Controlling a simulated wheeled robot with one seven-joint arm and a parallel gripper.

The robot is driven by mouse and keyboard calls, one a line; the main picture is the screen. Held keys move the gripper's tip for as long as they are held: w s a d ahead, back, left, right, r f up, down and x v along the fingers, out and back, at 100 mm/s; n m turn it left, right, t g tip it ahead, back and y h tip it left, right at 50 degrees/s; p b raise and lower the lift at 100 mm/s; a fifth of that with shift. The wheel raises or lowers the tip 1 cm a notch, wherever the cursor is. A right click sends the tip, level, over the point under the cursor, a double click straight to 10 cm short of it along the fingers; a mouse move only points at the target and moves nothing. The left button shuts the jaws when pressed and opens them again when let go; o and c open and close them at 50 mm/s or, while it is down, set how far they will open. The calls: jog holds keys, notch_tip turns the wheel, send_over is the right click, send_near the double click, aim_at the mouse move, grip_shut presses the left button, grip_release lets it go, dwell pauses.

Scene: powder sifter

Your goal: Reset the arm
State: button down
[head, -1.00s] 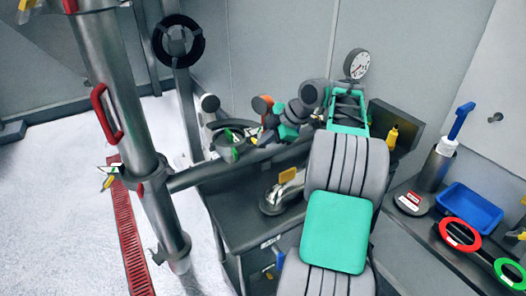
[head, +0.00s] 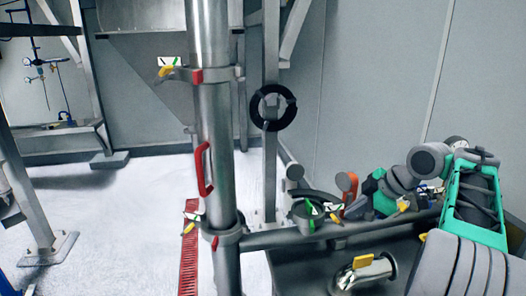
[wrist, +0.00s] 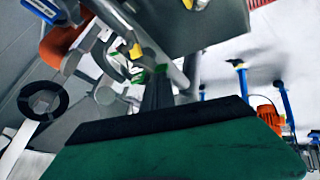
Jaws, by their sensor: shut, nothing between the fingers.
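My arm with teal and grey links enters at the right of the head view, and my teal wrist (head: 385,203) is over the dark bench. My gripper (wrist: 157,90) shows in the wrist view as dark fingers close together beyond the black edge and green housing. It is shut, with nothing seen between the fingers. In the head view the fingertips are hard to make out, close to a red-orange handle (head: 346,183) and the round fitting with green and white clips (head: 312,214).
A vertical steel pipe (head: 212,130) with a red handle (head: 203,168) stands left of my wrist. A horizontal pipe (head: 290,236) runs from it towards the bench (head: 300,268). A black handwheel (head: 272,107) is behind. White floor (head: 120,205) lies open at the left.

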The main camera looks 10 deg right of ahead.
jog(key=s+a+f+m+g+h, duration=0.15)
jog(key=a+m, duration=0.25)
jog(key=a, duration=0.6)
jog(key=s+a+f+m, duration=0.2)
jog(key=a+f+m, duration=0.1)
jog(key=a, duration=0.7)
jog(key=s+a+f+m+g+h, duration=0.1)
jog(key=s+a+f+m+h, duration=0.1)
jog(key=s+f+m, duration=0.3)
jog(key=s+a+f, duration=0.1)
jog(key=s+f, duration=0.2)
jog(key=s, duration=0.4)
jog(key=shift+s+m, duration=0.2)
jog(key=shift+m, duration=0.2)
